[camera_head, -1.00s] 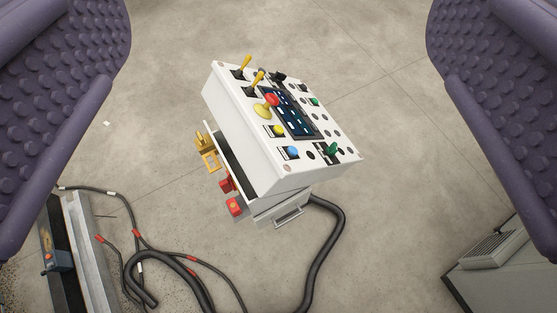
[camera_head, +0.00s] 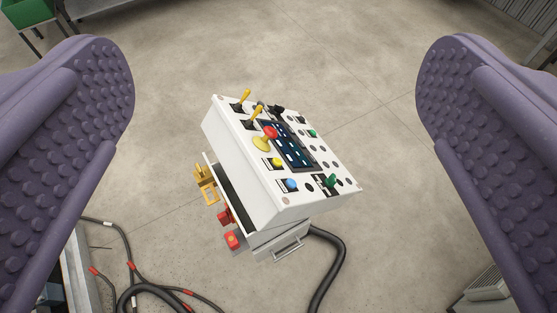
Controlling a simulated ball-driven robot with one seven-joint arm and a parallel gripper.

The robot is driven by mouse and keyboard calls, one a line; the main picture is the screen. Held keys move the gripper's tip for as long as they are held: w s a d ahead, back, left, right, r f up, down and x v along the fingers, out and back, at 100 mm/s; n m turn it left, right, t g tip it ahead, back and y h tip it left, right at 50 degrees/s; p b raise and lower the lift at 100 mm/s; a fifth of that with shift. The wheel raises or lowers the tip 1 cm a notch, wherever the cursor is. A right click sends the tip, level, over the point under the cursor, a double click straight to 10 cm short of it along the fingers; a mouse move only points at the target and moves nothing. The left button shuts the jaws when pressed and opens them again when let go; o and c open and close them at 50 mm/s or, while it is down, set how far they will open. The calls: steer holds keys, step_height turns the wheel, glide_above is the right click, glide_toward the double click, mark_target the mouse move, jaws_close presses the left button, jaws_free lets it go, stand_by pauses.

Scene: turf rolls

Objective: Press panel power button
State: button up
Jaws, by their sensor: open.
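The white control panel (camera_head: 240,165) stands tilted in the middle of the view. Its top face carries a dark screen (camera_head: 289,147), yellow levers (camera_head: 250,106), a red mushroom knob on a yellow base (camera_head: 268,136), and yellow (camera_head: 277,162), blue (camera_head: 291,184) and green (camera_head: 312,133) buttons. A green knob (camera_head: 331,181) sits near its lower right corner. I cannot tell which control is the power button. My gripper (camera_head: 275,110) is open, its two purple studded fingers wide apart on either side of the panel, touching nothing that I can see.
Black cables (camera_head: 329,265) run from the panel's base and across the floor at lower left. A grey box (camera_head: 483,293) stands at lower right. A green bin (camera_head: 27,12) is at top left. The concrete floor around the panel is mostly clear.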

jaws_close()
stand_by(0.3)
stand_by(1.3)
